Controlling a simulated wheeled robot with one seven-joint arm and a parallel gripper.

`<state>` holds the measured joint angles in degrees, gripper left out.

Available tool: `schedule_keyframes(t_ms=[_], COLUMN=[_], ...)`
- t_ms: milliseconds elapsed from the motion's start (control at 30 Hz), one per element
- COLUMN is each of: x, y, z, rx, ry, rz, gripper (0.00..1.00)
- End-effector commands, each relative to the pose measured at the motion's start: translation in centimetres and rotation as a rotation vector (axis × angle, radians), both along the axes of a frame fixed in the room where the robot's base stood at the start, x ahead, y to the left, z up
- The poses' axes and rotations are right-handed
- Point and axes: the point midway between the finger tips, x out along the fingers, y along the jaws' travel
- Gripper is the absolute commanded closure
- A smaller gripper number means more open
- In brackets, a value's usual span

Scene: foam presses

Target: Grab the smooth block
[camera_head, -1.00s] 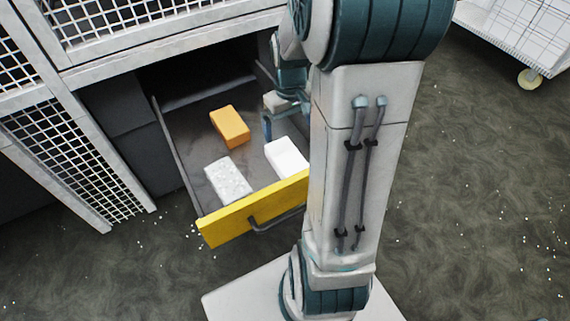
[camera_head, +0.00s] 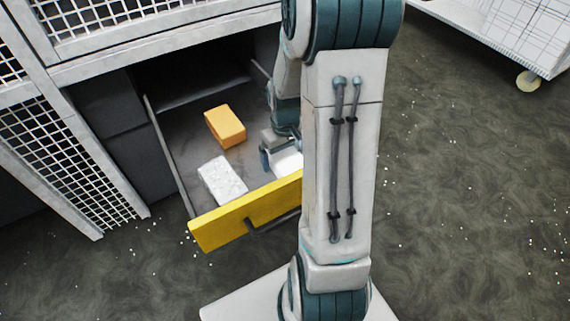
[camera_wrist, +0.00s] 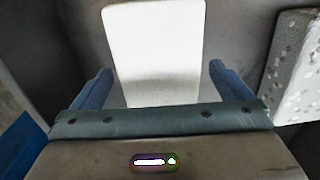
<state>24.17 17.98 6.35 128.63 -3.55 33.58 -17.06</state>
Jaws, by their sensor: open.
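The smooth block (camera_wrist: 155,35) is plain white and lies in the open drawer. In the wrist view it fills the upper middle, its near end between my two blue fingers. In the head view only a part of the smooth block (camera_head: 289,164) shows, behind the drawer front and beside my arm. My gripper (camera_wrist: 159,68) is open, with one finger on each side of the block and a gap to each. My gripper (camera_head: 278,156) also shows low over the drawer's right part in the head view. Whether the fingers reach down past its top I cannot tell.
The drawer has a yellow front (camera_head: 243,213). A speckled white block (camera_head: 222,180) lies left of the smooth one, and an orange block (camera_head: 225,127) lies farther back. In the wrist view the speckled block (camera_wrist: 300,60) is right of my gripper, with a gap between.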

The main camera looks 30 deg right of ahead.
Motion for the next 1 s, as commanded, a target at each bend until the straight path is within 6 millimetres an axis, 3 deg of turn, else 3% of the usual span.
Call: schedule_keyframes(t_ms=[33, 267, 433, 467, 767, 1000], x=[0.0, 0.0, 0.0, 0.0, 0.0, 0.1], y=[0.0, 0.0, 0.0, 0.0, 0.0, -0.1], z=[-0.8, -0.7, -0.7, -0.7, -0.4, 3.7], rx=[0.001, 0.000, 0.000, 0.000, 0.000, -0.002], ry=[0.002, -0.001, -0.001, -0.001, -0.001, -0.005], rz=[0.000, -0.001, -0.001, -0.001, -0.001, -0.003], gripper=[0.02, 0.02, 0.46, 0.50, 0.50, 0.50])
